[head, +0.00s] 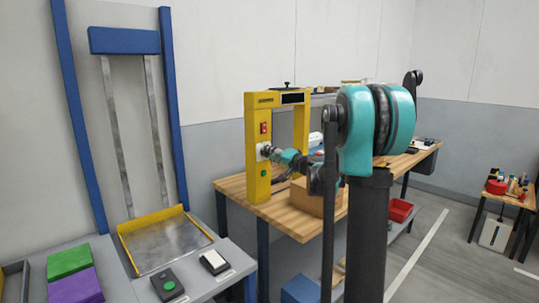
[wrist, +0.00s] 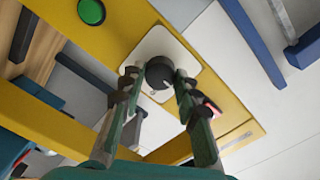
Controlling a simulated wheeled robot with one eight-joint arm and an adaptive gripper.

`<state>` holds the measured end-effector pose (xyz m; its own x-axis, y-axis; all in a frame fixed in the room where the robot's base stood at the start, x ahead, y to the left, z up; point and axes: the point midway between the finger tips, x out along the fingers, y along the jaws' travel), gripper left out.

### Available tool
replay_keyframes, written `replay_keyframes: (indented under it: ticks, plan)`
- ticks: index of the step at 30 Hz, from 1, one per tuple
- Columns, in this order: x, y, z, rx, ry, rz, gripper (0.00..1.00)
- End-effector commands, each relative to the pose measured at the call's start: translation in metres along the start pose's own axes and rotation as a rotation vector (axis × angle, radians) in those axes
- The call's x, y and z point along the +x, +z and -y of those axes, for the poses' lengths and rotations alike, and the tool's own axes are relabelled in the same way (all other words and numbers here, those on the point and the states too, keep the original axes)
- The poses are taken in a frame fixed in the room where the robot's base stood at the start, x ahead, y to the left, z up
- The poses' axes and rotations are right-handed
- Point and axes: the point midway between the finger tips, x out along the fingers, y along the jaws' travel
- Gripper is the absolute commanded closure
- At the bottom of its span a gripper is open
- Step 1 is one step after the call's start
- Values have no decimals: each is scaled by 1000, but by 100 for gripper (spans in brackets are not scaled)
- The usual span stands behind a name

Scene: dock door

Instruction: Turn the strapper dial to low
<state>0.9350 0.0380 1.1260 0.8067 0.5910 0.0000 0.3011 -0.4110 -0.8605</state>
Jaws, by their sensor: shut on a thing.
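The yellow strapper (head: 259,180) stands as an arch on the wooden bench. Its dial (wrist: 160,73) is a dark round knob on a white square plate (wrist: 186,58), seen in the wrist view. My gripper (head: 268,151) reaches the front of the strapper's near post from the right. In the wrist view its two fingers (wrist: 159,80) are shut on the dial, one on each side. In the head view the gripper covers most of the dial. The dial's pointer and any low mark are too small to read.
On the post, a green button (head: 264,173) sits below the dial and a red switch (head: 264,128) above it. A cardboard box (head: 312,197) stands on the bench under my arm. A blue-posted lift with a yellow-edged plate (head: 165,243) is at the left.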

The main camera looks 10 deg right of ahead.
Motion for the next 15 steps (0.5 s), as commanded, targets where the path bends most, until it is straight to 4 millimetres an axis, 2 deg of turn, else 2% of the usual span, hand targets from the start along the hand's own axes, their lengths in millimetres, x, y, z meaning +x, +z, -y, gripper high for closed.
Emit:
replay_keyframes:
  ticks: [11,12,15]
  plan:
    - [0,0,-1,-7,1,0,98]
    - [0,0,-1,-7,2,0,68]
    - [0,0,0,-6,1,0,55]
